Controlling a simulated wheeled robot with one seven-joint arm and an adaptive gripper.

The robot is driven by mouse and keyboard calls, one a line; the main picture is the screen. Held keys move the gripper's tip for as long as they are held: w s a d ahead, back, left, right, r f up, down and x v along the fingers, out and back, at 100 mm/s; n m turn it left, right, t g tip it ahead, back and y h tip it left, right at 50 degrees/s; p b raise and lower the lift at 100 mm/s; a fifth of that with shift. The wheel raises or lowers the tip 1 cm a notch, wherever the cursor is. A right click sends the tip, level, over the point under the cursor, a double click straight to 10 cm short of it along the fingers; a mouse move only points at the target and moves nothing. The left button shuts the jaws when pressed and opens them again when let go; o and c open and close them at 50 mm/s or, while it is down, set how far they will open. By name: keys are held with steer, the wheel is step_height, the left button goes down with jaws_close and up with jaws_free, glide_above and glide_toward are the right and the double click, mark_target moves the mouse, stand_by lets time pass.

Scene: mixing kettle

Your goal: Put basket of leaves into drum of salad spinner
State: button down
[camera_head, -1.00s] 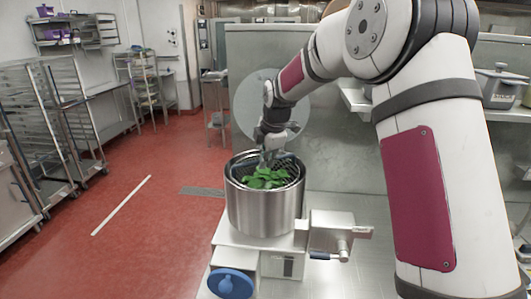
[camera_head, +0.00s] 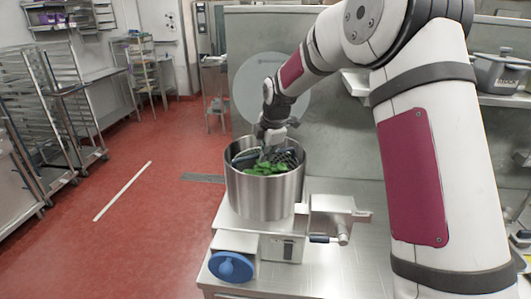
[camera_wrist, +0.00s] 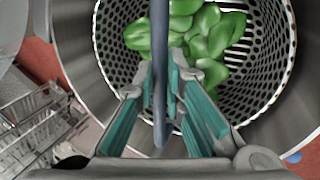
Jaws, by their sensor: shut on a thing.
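The salad spinner's steel drum (camera_head: 265,197) stands open on its machine base. The dark perforated basket (camera_head: 288,157) is within the drum's mouth, with its rim near the drum's rim and a little tilted. Green leaves (camera_head: 268,168) lie in it. My gripper (camera_head: 268,148) reaches down from above at the drum's far side. In the wrist view my gripper (camera_wrist: 168,85) is shut on the basket's thin blue-grey handle (camera_wrist: 159,45). The perforated basket wall (camera_wrist: 268,50) shows inside the drum's smooth wall (camera_wrist: 75,45). Whether the basket touches the drum's bottom is hidden.
A round grey lid (camera_head: 292,108) stands upright behind the drum. A crank box (camera_head: 332,212) sits at the drum's right, and a blue knob (camera_head: 231,267) at the base's front left. Steel counter (camera_head: 375,265) is clear at the right. Wire racks (camera_head: 40,110) stand far left.

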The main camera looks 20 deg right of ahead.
steer(key=c, duration=1.1)
jaws_free()
steer(key=shift+f, duration=0.1)
steer(key=p+v, duration=0.2)
steer(key=v, duration=0.5)
stand_by(0.4)
